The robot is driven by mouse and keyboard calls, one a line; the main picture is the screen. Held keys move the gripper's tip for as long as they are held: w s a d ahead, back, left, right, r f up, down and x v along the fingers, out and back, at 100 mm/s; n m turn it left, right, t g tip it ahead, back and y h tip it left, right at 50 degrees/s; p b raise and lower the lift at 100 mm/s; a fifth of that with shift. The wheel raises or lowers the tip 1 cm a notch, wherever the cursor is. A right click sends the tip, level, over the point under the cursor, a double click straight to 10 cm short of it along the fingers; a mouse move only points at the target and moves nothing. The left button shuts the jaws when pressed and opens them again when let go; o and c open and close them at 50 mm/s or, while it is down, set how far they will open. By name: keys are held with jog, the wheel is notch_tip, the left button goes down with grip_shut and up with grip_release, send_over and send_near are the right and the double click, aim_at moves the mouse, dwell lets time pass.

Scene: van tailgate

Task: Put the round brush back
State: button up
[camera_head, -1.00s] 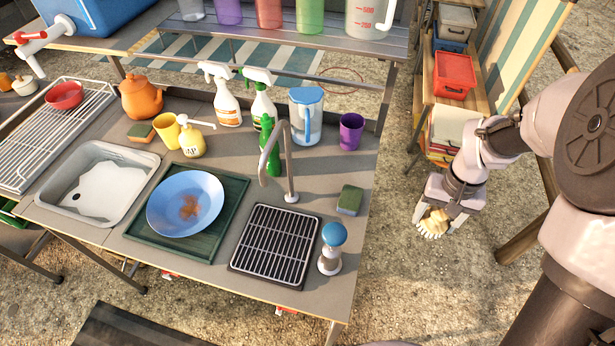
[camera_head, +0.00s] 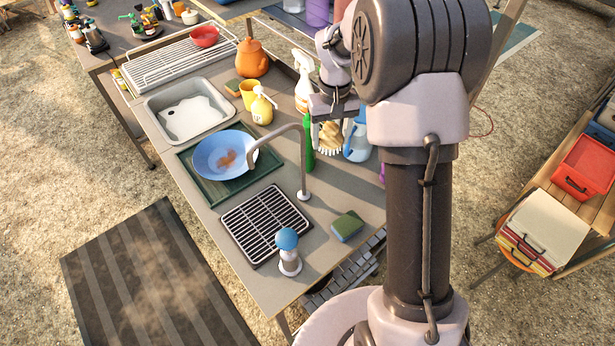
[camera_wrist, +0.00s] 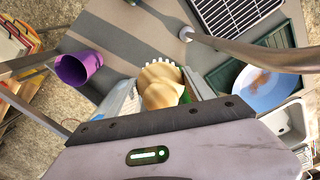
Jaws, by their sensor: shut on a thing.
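My gripper (camera_head: 330,128) is shut on the round brush (camera_head: 329,140), a tan wooden knob with pale bristles. In the wrist view the brush (camera_wrist: 162,86) sits between the fingers. The gripper is over the back part of the sink counter (camera_head: 345,185), near the green bottle, white spray bottle and blue jug. The brush appears to be above the counter, but its exact height is hard to tell. A blue-topped pale stand (camera_head: 288,252) is at the counter's front corner.
The tall curved faucet (camera_head: 303,160) stands close by. The purple cup (camera_wrist: 78,69) is beside my gripper. Bare counter lies right of the faucet.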

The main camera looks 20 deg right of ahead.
jog(key=b, duration=0.5)
send_over(335, 190)
jog(key=w+a, duration=0.2)
jog(key=w, duration=0.2)
jog(key=f, duration=1.3)
jog(key=shift+s+d+f, duration=0.2)
jog(key=shift+d+f, duration=0.05)
jog(key=shift+f, duration=0.1)
jog(key=s, duration=0.1)
jog(key=s+d+b, duration=0.1)
jog(key=s, duration=0.2)
jog(key=shift+d+f, duration=0.2)
jog(key=shift+d, duration=0.1)
jog(key=shift+f+b, duration=0.4)
jog(key=shift+b, duration=0.05)
jog(key=shift+w, duration=0.25)
jog(key=shift+s+f, duration=0.1)
jog(key=o, duration=1.2)
